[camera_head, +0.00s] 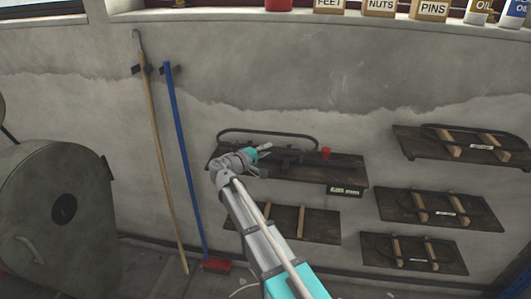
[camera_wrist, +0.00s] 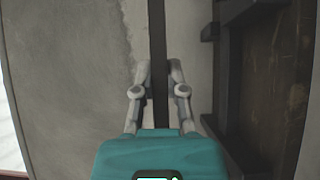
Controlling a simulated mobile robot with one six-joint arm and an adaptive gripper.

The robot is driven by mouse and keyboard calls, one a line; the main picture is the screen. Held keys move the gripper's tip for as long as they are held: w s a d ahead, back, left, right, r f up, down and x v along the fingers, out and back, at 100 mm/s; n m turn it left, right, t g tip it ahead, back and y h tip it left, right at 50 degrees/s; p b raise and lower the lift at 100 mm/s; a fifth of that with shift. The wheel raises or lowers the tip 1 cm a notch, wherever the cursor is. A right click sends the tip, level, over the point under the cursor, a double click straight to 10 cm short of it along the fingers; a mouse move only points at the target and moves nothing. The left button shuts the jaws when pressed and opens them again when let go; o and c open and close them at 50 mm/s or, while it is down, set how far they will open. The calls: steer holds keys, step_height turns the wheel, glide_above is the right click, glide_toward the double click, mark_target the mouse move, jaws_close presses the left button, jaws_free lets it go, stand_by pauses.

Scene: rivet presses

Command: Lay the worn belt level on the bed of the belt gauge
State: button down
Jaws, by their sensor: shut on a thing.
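My gripper (camera_head: 263,148) is at the left part of the belt gauge (camera_head: 345,175), a dark wall shelf with a small display and a red knob. A thin dark belt (camera_head: 268,131) shows as a long flattened loop just above the gauge, roughly level. In the wrist view, my gripper (camera_wrist: 160,68) has its two fingers closed around a dark strip of the belt (camera_wrist: 160,30), which runs straight between them. The near part of the belt is hidden behind my arm, and I cannot tell whether it touches the bed.
A shelf with bare wooden pegs (camera_head: 305,222) is below the gauge. Belts lie on three shelves at right, including the top one (camera_head: 410,145). A broom (camera_head: 183,150) and a wooden pole (camera_head: 158,150) lean at left, beside a grey round machine (camera_head: 55,220).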

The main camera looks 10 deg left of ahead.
steer(key=shift+w+f, duration=0.25)
steer(key=shift+w, duration=0.9)
steer(key=shift+f+b, duration=2.85)
steer(key=shift+b, duration=0.2)
steer(key=c, duration=0.6)
jaws_free()
steer(key=shift+d, duration=0.1)
steer(key=shift+s, duration=0.1)
steer(key=shift+v, duration=5.95)
steer(key=shift+r, duration=0.15)
